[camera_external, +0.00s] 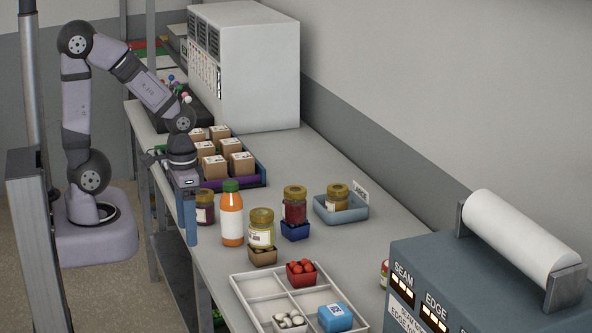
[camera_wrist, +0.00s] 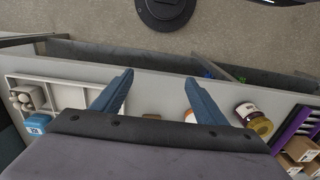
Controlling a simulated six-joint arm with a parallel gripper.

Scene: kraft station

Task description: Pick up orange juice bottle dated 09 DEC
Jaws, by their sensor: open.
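The orange juice bottle (camera_external: 232,222) has a green cap and a white label; it stands upright near the table's left edge. The date on it is too small to read. My gripper (camera_external: 190,238) is open and points down just left of the bottle, apart from it as far as I can tell. In the wrist view my gripper (camera_wrist: 158,82) shows both blue fingers spread, with no object held between them. A small orange and white patch beside the right finger may be the bottle; most of it is hidden.
A dark jar (camera_external: 205,208) stands behind the bottle, and a yellow jar (camera_external: 261,232) on its right. A red jar (camera_external: 294,207) sits over a blue punnet. A white divided tray (camera_external: 262,287) lies in front. A tray of cardboard boxes (camera_external: 241,164) is behind.

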